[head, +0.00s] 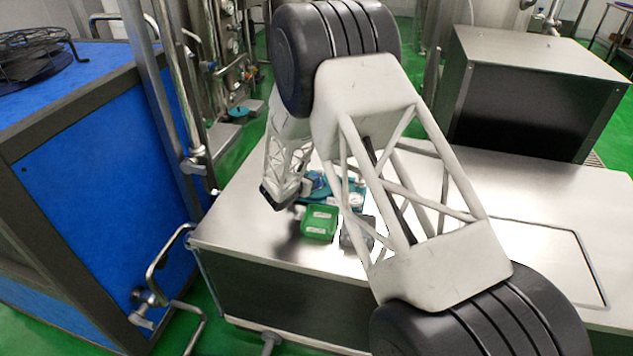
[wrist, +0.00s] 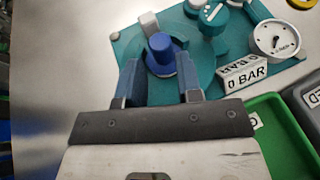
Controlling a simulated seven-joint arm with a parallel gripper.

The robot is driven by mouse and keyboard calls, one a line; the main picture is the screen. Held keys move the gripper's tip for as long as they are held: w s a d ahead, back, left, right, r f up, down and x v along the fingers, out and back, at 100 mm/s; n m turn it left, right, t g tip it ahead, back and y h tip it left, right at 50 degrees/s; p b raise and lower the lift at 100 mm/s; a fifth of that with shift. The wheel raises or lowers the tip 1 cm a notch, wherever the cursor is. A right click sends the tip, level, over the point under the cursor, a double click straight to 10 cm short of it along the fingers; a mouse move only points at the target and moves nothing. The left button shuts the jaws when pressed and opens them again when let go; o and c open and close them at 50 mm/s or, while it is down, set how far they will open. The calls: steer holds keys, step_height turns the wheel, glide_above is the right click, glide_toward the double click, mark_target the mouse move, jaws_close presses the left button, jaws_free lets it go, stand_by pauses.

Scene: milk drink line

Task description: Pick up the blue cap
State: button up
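The blue cap (wrist: 160,48) sits on a round teal base on the teal board (wrist: 130,40) in the wrist view. My gripper (wrist: 157,64) is open, its two blue fingers pointing at the cap, one on each side. Some space shows between the fingers and the cap, and I cannot tell whether either touches it. In the head view the cap shows only as a small blue spot (head: 319,181) beside my arm, and my fingers are mostly hidden there.
The board also carries a teal knob (wrist: 210,18), a round white gauge (wrist: 276,38) and a "0 BAR" label (wrist: 247,75). A green tray (head: 306,231) and a grey tray (head: 347,240) stand beside it on the metal table (head: 250,225). The table's right side is clear.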

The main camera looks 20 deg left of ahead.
steer(key=shift+x, duration=2.6)
steer(key=shift+r, duration=0.15)
steer(key=c, duration=0.6)
steer(key=shift+o, duration=0.2)
steer(key=shift+r, duration=0.1)
steer(key=shift+r, duration=0.8)
step_height(320, 180, up, 2)
steer(key=shift+r, duration=0.1)
steer(key=s+d, duration=0.3)
steer(key=s, duration=0.4)
steer(key=s+d+r, duration=0.1)
steer(key=s+d, duration=0.3)
steer(key=s, duration=0.3)
steer(key=shift+s+d, duration=0.1)
steer(key=shift+s, duration=0.05)
